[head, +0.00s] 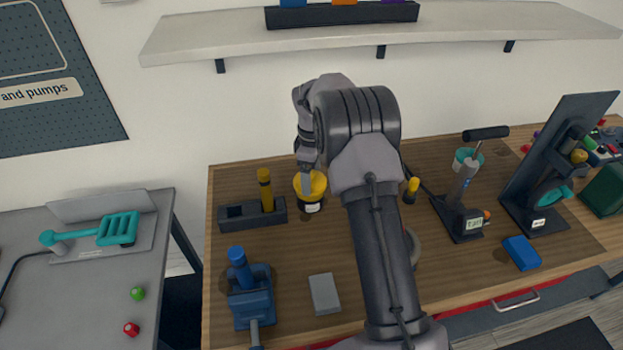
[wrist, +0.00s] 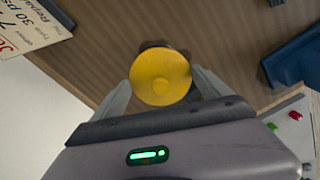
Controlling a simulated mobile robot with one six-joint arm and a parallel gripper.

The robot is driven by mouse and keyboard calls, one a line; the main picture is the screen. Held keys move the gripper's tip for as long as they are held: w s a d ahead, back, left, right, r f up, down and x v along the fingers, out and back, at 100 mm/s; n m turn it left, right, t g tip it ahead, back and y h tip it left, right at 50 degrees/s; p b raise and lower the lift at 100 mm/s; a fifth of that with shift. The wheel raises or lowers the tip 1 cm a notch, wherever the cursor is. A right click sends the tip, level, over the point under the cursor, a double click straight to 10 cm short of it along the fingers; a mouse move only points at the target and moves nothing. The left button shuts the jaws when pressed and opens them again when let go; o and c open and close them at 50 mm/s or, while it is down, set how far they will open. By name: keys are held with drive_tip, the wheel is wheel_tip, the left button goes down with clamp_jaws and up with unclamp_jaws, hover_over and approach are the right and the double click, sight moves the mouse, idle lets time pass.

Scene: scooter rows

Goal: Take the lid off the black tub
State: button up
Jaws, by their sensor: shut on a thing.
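The black tub (head: 312,207) stands on the wooden workbench, near its back edge, with a small white label on its front. Its yellow lid (head: 318,187) shows at the top of the tub. In the wrist view the round yellow lid (wrist: 160,77) sits between my two fingers, with a little of a dark rim showing behind it. My gripper (head: 307,180) comes down from above and is shut on the lid. The wrist view shows my gripper (wrist: 162,85) with one finger on each side of the lid. Whether the lid is seated on the tub or slightly raised, I cannot tell.
A black holder (head: 238,217) with a yellow-handled tool stands left of the tub. A blue vise (head: 250,295) and a grey block (head: 324,294) are nearer the front. A black pump stand (head: 462,215) and blue block (head: 521,253) are on the right. A shelf (head: 400,38) hangs above.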

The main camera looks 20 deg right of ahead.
drive_tip(key=s+a+r, duration=0.1)
drive_tip(key=s+a, duration=0.7)
drive_tip(key=s, duration=0.5)
drive_tip(key=s+f+b, duration=0.1)
drive_tip(key=s+f, duration=0.1)
drive_tip(key=s, duration=0.3)
drive_tip(key=s+d+f+b, duration=0.1)
drive_tip(key=s+f+b, duration=0.1)
drive_tip(key=s, duration=0.3)
drive_tip(key=s+d+f+b, duration=0.1)
drive_tip(key=s+f, duration=0.1)
drive_tip(key=s, duration=0.4)
drive_tip(key=shift+s, duration=0.1)
drive_tip(key=b, duration=0.2)
hover_over(322, 242)
drive_tip(key=shift+s+a+f, duration=0.1)
drive_tip(key=shift+s+f, duration=0.1)
drive_tip(key=shift+f, duration=0.5)
drive_tip(key=shift+w+f+b, duration=0.2)
drive_tip(key=shift+f+b, duration=0.05)
drive_tip(key=shift+b, duration=0.05)
drive_tip(key=shift+f+b, duration=0.7)
drive_tip(key=shift+f, duration=0.8)
drive_tip(key=shift+s+f, duration=0.1)
drive_tip(key=shift+f, duration=0.05)
drive_tip(key=o, duration=1.1)
